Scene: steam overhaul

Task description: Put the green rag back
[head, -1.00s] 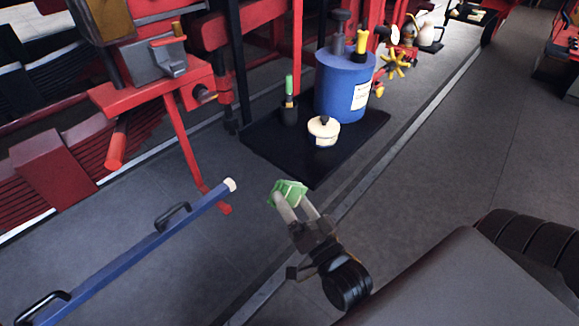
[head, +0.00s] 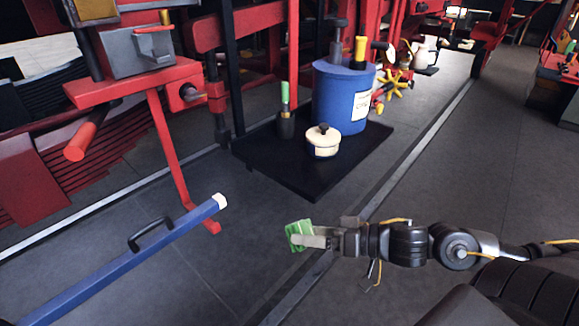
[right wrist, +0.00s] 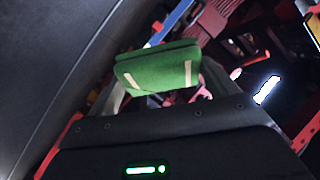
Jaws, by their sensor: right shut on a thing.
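The green rag (head: 297,235) is held at the tips of my right gripper (head: 308,241), which is shut on it above the grey floor. In the right wrist view the green rag (right wrist: 160,68) shows folded, with pale stripes near its ends. The right arm comes in from the right in the head view, and the rag is in front of the black mat, apart from it. My left gripper is not in view.
The black mat (head: 318,181) bears a blue drum (head: 336,98), a cream lidded pot (head: 323,145) and a dark holder with a green-topped tool (head: 286,115). Red machinery (head: 130,82) stands behind.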

